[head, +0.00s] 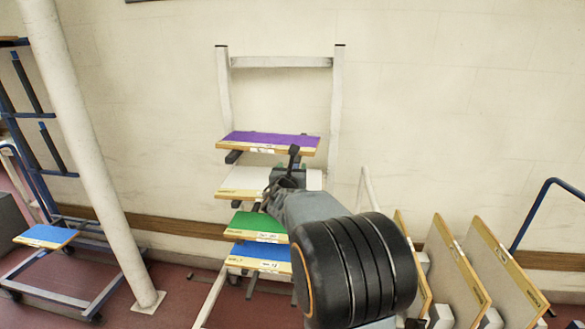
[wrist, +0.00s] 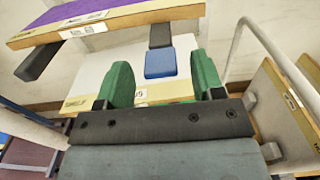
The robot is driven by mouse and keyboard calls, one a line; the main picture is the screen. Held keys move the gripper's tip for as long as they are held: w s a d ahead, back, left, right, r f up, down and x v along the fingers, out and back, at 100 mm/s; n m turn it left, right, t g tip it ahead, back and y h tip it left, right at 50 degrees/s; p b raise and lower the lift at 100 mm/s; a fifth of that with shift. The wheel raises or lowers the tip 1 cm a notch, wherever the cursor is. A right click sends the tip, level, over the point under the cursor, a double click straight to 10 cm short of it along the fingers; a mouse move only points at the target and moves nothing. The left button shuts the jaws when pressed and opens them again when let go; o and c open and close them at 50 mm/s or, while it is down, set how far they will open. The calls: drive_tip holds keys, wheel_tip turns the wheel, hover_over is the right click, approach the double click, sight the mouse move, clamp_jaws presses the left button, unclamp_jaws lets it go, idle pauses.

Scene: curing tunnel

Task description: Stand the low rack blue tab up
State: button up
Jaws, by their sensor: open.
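A blue tab (wrist: 160,63) shows in the wrist view at the end of a dark bar (wrist: 160,36). It appears over the white board (wrist: 92,80), beside the purple board's right end. Whether it lies flat or is tilted I cannot tell. My gripper (wrist: 163,85) is open, with green fingers spread and nothing gripped between them. The tab appears beyond the fingers, roughly centred between them and apart from them. In the head view my gripper (head: 283,176) is at the rack's right side, between the purple and white boards; my arm hides the tab there.
The pale rack (head: 224,90) holds purple (head: 265,138), white (head: 240,182), green (head: 255,222) and blue (head: 262,252) boards. Leaning panels (head: 455,260) stand at right. A slanted post (head: 85,140) and a blue-framed cart (head: 60,290) are at left.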

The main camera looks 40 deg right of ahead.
drive_tip(key=shift+w+d, duration=0.4)
drive_tip(key=shift+w, duration=0.05)
drive_tip(key=c, duration=0.9)
drive_tip(key=shift+r, duration=0.1)
drive_tip(key=shift+c, duration=0.2)
